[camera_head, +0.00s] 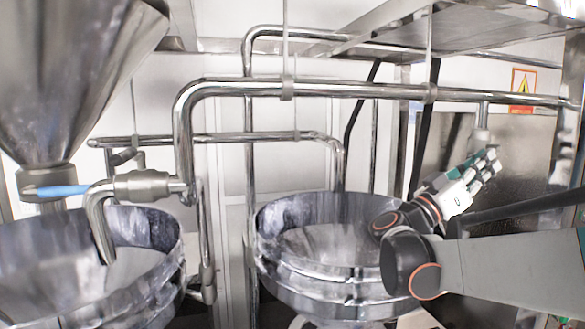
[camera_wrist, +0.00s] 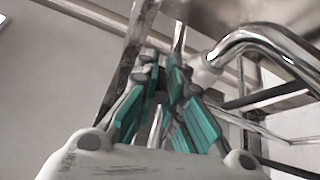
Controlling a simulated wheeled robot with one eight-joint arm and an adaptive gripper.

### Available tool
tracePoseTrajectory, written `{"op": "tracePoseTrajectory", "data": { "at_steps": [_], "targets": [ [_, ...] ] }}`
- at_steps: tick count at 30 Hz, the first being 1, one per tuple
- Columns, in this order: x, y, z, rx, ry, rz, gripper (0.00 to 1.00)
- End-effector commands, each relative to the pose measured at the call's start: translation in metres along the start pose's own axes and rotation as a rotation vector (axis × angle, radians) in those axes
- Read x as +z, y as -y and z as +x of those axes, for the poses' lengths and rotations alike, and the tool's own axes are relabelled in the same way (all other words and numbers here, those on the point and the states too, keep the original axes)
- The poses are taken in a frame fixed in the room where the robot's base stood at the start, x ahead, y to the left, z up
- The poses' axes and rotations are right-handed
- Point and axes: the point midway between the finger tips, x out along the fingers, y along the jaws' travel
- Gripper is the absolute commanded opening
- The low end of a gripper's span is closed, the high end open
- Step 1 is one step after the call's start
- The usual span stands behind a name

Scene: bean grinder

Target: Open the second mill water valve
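I cannot tell which valve the task names. My gripper (camera_head: 486,162), with teal and white fingers, is raised at the right, far from both valves.
A thick bent pipe (camera_head: 360,90) crosses above the bowls. A metal hopper (camera_head: 75,75) hangs at upper left, and a metal shelf (camera_head: 470,28) is overhead at right. A warning sign (camera_head: 523,90) is on the right wall. A bent pipe (camera_wrist: 262,36) shows in the wrist view, beside my fingers.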

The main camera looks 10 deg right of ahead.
Motion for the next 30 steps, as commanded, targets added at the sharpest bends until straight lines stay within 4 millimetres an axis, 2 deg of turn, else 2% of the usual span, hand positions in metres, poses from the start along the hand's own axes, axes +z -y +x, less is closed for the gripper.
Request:
{"op": "tracePoseTrajectory", "data": {
  "at_steps": [1,3,12,16,21,30],
  "targets": [
    [-0.001,0.001,0.001,-0.001,-0.003,-0.001,0.2],
    [-0.001,0.001,0.001,-0.001,-0.002,-0.001,0.32],
    [0.0,0.001,0.0,0.0,-0.001,0.0,0.32],
    [-0.001,0.001,-0.006,-0.001,-0.001,0.001,0.32],
    [-0.001,0.002,-0.033,-0.003,-0.002,0.001,0.32],
    [-0.035,-0.007,-0.091,-0.006,-0.002,0.004,0.32]
  ]
}}
